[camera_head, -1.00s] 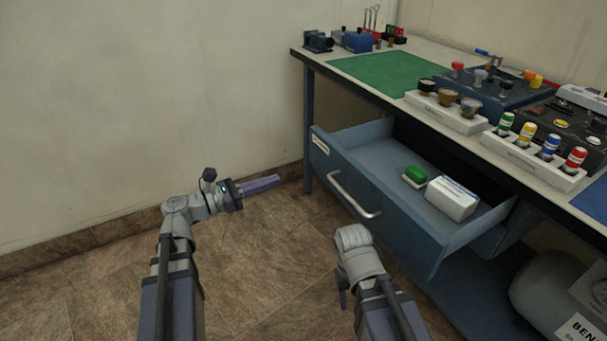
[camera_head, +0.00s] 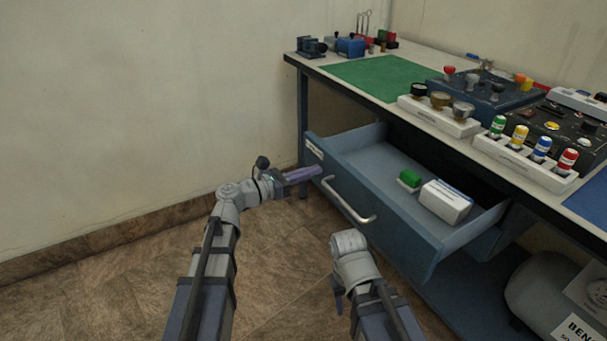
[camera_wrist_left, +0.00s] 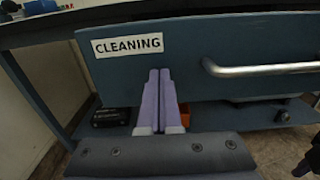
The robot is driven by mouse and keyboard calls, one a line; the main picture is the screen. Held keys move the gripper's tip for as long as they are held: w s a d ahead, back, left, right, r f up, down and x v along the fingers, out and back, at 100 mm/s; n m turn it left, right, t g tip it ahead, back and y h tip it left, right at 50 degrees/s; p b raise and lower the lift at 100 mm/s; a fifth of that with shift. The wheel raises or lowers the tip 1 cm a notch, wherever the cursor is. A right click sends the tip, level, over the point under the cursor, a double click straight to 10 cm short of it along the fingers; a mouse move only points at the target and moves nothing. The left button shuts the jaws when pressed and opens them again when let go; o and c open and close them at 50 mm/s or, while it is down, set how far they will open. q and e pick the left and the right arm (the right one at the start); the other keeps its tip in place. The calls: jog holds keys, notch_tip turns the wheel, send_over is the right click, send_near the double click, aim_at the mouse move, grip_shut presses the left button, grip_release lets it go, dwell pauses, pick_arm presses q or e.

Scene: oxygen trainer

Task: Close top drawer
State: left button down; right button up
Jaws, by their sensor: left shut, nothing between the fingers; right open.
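The blue top drawer (camera_head: 385,222) stands pulled out from under the workbench, with a silver bar handle (camera_head: 348,203) on its front. In the left wrist view the drawer front (camera_wrist_left: 225,50) carries a "CLEANING" label (camera_wrist_left: 127,45) and the handle (camera_wrist_left: 262,69) lies to the right. My left gripper (camera_head: 316,173) is shut and empty, its purple fingers at the left part of the drawer front, below the label. I cannot tell whether the fingertips touch it. My right gripper (camera_head: 338,290) is low in front of the drawer, mostly hidden behind its own wrist.
The drawer holds a green block (camera_head: 409,178) and a white box (camera_head: 445,202). The workbench (camera_head: 420,113) bears a green mat (camera_head: 377,77), knobs and coloured bottles. A grey cylinder (camera_head: 545,290) lies below at the right. The floor at the left is clear.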

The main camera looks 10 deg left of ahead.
dwell(0.3)
pick_arm(q)
send_near(389, 155)
jog(key=w+d+r, duration=0.1)
jog(key=d, duration=0.1)
jog(key=w+d+r, duration=0.2)
jog(key=d, duration=0.1)
jog(key=w+d+r, duration=0.1)
jog(key=w+d, duration=0.1)
jog(key=shift+d+r, duration=0.2)
jog(key=shift+w+d, duration=0.2)
jog(key=shift+w, duration=0.05)
jog(key=shift+w+d+r, duration=0.1)
jog(key=shift+w, duration=0.05)
pick_arm(e)
jog(key=shift+a, duration=0.1)
pick_arm(q)
jog(key=v, duration=1.5)
jog(key=shift+d, duration=0.1)
pick_arm(e)
jog(key=shift+a, duration=0.5)
